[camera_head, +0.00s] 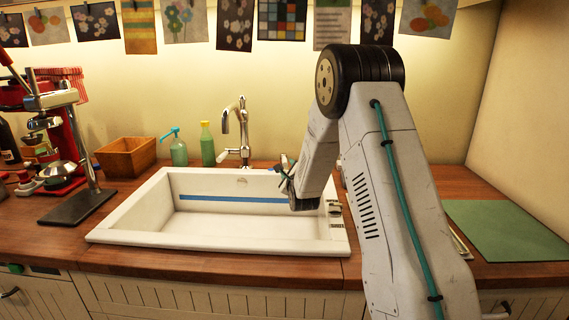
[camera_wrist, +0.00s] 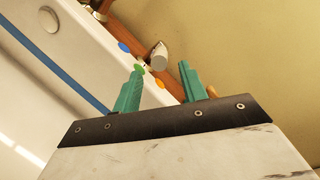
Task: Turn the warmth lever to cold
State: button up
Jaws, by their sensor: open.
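The warmth lever (camera_wrist: 159,56) shows in the wrist view as a short, pale grey rounded piece just beyond my fingertips. A blue mark (camera_wrist: 124,47), a green mark (camera_wrist: 140,68) and an orange mark (camera_wrist: 160,83) lie in a row beside it. My gripper (camera_wrist: 161,67) is open, with its two teal fingers apart and nothing held between them. The lever appears in line with the gap; I cannot tell whether a finger touches it. In the head view my gripper (camera_head: 285,175) is over the sink's back right corner, and my arm hides much there.
The white sink (camera_head: 125,232) is empty, with a blue stripe on its back wall. The tap (camera_head: 241,128) stands behind it. A green mat (camera_head: 508,230) lies right.

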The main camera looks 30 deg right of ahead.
aim_at(285, 162)
jog(key=x, duration=0.8)
jog(key=shift+d+f, duration=0.1)
grip_shut()
